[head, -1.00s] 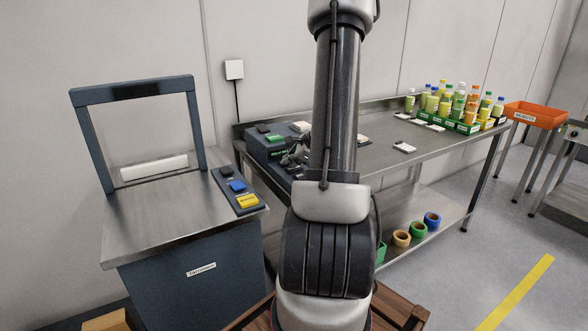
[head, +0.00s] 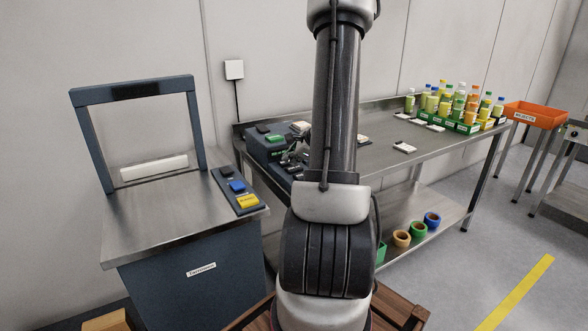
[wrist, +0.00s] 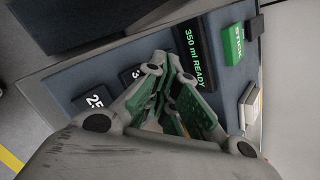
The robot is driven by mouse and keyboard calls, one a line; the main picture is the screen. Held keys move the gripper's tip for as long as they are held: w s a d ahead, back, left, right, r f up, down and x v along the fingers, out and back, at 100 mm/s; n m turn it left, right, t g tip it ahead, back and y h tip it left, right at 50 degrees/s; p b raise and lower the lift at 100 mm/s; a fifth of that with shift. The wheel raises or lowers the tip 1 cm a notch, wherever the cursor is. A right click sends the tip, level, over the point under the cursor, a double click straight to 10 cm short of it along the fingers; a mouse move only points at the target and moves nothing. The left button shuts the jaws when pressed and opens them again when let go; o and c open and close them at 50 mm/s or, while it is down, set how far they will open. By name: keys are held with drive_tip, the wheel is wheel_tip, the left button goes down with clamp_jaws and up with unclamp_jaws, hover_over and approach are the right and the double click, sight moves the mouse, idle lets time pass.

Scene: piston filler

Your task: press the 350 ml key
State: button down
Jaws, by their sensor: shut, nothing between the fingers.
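The blue filler panel (head: 258,150) sits at the left end of the steel bench. In the wrist view, a dark key (wrist: 130,75) shows a "3"; the rest of its label is hidden by my gripper. Beside it is a black key (wrist: 94,101) whose visible label starts with "25". A display (wrist: 194,58) reads "350 ml READY" in green. My gripper (wrist: 166,62) is shut and empty over the panel, its tips beside the "3" key and the display. I cannot tell whether the tips touch anything. In the head view my arm partly hides it.
The panel also has a green key (wrist: 234,47), a black key (wrist: 255,26) and a white block (wrist: 249,106). A steel cabinet (head: 160,226) with another key strip (head: 240,187) stands at the left. Bottles (head: 459,101) crowd the bench's far end.

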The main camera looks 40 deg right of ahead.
drive_tip(key=shift+r, duration=0.3)
drive_tip(key=shift+r, duration=2.4)
drive_tip(key=s+a+n, duration=0.1)
drive_tip(key=s+a+f+n+g+y, duration=0.1)
drive_tip(key=s+n, duration=0.1)
drive_tip(key=s+a+f+n+y, duration=0.1)
drive_tip(key=a, duration=0.1)
drive_tip(key=shift+s+f+n+g, duration=0.15)
drive_tip(key=shift+s+n+g, duration=0.2)
drive_tip(key=shift+n+g, duration=0.05)
drive_tip(key=s+a+r+n+g, duration=0.1)
drive_tip(key=s+a+r+n, duration=0.6)
drive_tip(key=a+n, duration=0.4)
drive_tip(key=s+a+r+n+g+h, duration=0.1)
drive_tip(key=s+a+r+n+g, duration=0.1)
drive_tip(key=s+a+r+n, duration=0.6)
drive_tip(key=s+a+n, duration=0.2)
drive_tip(key=a+n, duration=0.1)
drive_tip(key=shift+s+n+h, duration=0.25)
drive_tip(key=shift+n+h, duration=0.05)
